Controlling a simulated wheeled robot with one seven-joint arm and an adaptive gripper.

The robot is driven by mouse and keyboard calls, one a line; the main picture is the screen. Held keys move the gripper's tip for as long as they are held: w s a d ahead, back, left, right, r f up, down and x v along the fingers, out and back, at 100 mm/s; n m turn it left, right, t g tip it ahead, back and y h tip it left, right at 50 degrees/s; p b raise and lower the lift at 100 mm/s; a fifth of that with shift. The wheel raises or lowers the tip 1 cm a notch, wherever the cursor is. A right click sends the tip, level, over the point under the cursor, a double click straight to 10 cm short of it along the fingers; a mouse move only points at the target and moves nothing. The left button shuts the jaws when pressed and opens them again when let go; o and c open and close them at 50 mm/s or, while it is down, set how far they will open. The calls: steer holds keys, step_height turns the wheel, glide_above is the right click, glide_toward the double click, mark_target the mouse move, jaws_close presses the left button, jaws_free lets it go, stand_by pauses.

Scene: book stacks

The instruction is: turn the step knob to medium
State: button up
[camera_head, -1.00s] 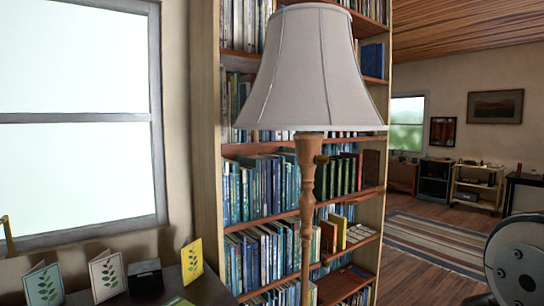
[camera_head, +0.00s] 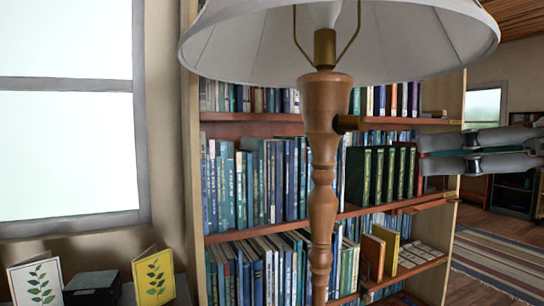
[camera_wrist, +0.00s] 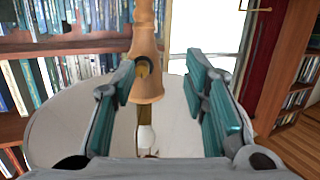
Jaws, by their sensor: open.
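The knob's setting is not readable.
A tall bookcase (camera_head: 250,117) full of books stands behind the lamp. The wide shade hangs above the knob. Leaf-pattern cards (camera_head: 153,277) and a black box (camera_head: 93,288) stand at lower left. A striped rug (camera_head: 492,272) lies at right.

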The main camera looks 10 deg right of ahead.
mark_target(361, 123)
step_height(361, 123, up, 3)
steer(key=d+n+t, duration=0.2)
steer(key=d, duration=0.1)
steer(key=x, duration=1.3)
steer(key=shift+w+a+r, duration=0.1)
steer(key=shift+a+r, duration=0.1)
steer(key=shift+a, duration=0.15)
steer(key=shift+c, duration=0.5)
steer(key=shift+m, duration=0.3)
jaws_close()
